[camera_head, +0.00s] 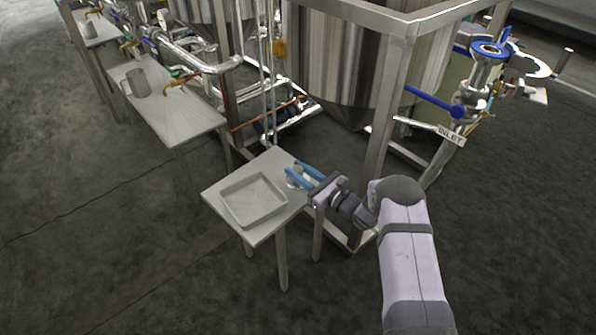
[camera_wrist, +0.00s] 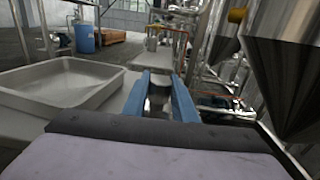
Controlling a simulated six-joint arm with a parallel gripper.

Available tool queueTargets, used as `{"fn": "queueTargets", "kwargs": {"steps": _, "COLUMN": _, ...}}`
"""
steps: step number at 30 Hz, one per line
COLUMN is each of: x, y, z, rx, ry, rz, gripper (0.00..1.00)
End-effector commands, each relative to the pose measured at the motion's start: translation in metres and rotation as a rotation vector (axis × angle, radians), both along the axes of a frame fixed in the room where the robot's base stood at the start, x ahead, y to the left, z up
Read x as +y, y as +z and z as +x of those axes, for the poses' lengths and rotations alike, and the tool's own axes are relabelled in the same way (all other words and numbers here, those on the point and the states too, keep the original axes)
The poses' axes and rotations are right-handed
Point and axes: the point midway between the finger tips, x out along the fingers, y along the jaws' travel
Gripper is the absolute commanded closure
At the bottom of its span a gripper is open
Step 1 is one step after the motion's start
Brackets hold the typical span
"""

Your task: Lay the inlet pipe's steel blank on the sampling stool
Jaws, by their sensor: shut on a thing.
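My gripper (camera_head: 293,170) is shut on a small round steel piece, the steel blank (camera_head: 297,181), between its blue fingers. The blank also shows between the fingers in the wrist view (camera_wrist: 158,92), partly hidden by them. The gripper is over the back right part of the steel stool (camera_head: 275,162), beside the shallow tray on it. I cannot tell whether the blank touches the stool top. The inlet pipe (camera_head: 478,78) stands at the right with a blue ring on its upper end and an INLET label below.
The shallow grey tray (camera_head: 231,212) covers much of the stool top; it is also at the left in the wrist view (camera_wrist: 20,95). A steel tank (camera_head: 335,60) and its frame leg (camera_head: 388,110) stand close behind. A longer bench (camera_head: 180,128) with a jug (camera_head: 138,82) is further back left.

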Motion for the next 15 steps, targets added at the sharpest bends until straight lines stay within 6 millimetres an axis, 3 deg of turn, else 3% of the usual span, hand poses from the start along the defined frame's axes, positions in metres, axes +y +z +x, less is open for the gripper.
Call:
{"fn": "queueTargets", "kwargs": {"steps": 2, "x": 0.0, "y": -0.0012, "z": 0.0004, "rx": -0.003, "ry": 0.0, "rz": 0.002, "gripper": 1.0}}
{"fn": "queueTargets", "kwargs": {"steps": 3, "x": 0.0001, "y": -0.0029, "z": -0.0001, "rx": 0.0, "ry": 0.0, "rz": 0.0, "gripper": 0.73}}
{"fn": "queueTargets", "kwargs": {"steps": 5, "x": 0.0001, "y": -0.0018, "z": -0.0001, "rx": 0.0, "ry": 0.0, "rz": 0.0, "gripper": 0.58}}
{"fn": "queueTargets", "kwargs": {"steps": 15, "x": 0.0001, "y": -0.0008, "z": -0.0001, "rx": 0.0, "ry": 0.0, "rz": 0.0, "gripper": 0.56}}
